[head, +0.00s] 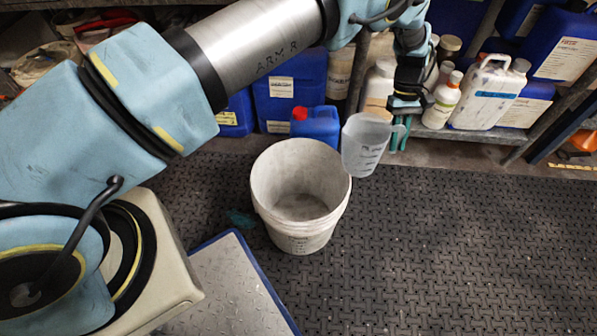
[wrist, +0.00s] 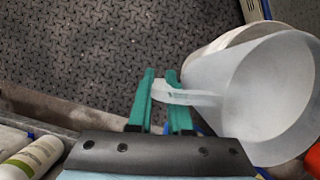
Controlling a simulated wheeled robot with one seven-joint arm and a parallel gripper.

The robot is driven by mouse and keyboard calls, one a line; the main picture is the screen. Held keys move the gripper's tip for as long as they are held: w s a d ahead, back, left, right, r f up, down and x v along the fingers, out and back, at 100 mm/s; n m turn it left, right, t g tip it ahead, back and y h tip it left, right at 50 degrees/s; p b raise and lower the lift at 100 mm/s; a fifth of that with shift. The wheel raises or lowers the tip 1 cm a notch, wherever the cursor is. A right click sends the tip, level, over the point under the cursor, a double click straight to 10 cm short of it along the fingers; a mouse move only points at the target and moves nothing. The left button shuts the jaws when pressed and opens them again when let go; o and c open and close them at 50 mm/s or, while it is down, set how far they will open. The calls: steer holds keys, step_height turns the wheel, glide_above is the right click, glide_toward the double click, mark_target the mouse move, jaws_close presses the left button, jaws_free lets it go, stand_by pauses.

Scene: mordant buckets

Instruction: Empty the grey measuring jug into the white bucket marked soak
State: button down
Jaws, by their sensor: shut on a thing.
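The grey, translucent measuring jug (head: 364,147) hangs in the air just right of the white bucket's rim in the head view, close to upright. My gripper (head: 400,128) is to its right, with green fingers shut on the jug's handle. In the wrist view the fingers (wrist: 166,100) sit on either side of the handle, and the jug (wrist: 255,92) is at the right. The white bucket (head: 300,224) stands open on the floor mat; its inside looks empty and its marking is too small to read. In the wrist view the bucket (wrist: 222,40) is partly hidden behind the jug. The jug's contents cannot be made out.
A blue container with a red cap (head: 316,125) stands right behind the bucket. A shelf with white bottles (head: 488,92) and blue drums (head: 567,45) lines the back. A metal platform (head: 232,285) lies at front left. The dark mat (head: 460,250) is clear at right.

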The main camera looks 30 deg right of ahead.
mark_target(390, 128)
steer(key=shift+r, duration=0.15)
steer(key=p, duration=0.1)
steer(key=r+p, duration=0.1)
steer(key=p, duration=0.1)
steer(key=shift+w+a+r+h, duration=0.2)
steer(key=shift+a+h, duration=0.1)
steer(key=shift+h, duration=0.1)
steer(key=r+p, duration=0.1)
steer(key=a+r+g+h+p, duration=0.1)
steer(key=p, duration=0.1)
steer(key=r+h+p, duration=0.1)
steer(key=shift+w+a+r+m+g, duration=0.1)
steer(key=shift+w+a+m+g, duration=0.2)
steer(key=shift+w, duration=0.05)
steer(key=shift+w+a+r+g+h, duration=0.15)
steer(key=shift+a+h, duration=0.15)
steer(key=shift+h, duration=0.15)
steer(key=shift+w+a+r+g+h, duration=0.15)
steer(key=shift+a+h, duration=0.15)
steer(key=shift+h, duration=0.15)
steer(key=shift+w+a+r+m+g+h+b, duration=0.25)
steer(key=shift+a+h, duration=0.1)
steer(key=shift+a, duration=0.1)
steer(key=shift+w+a+r+m+g+h+b, duration=0.15)
steer(key=shift+w+a+h+b, duration=0.1)
steer(key=shift+a+h, duration=0.15)
steer(key=shift+a+r, duration=0.15)
steer(key=shift+a, duration=0.05)
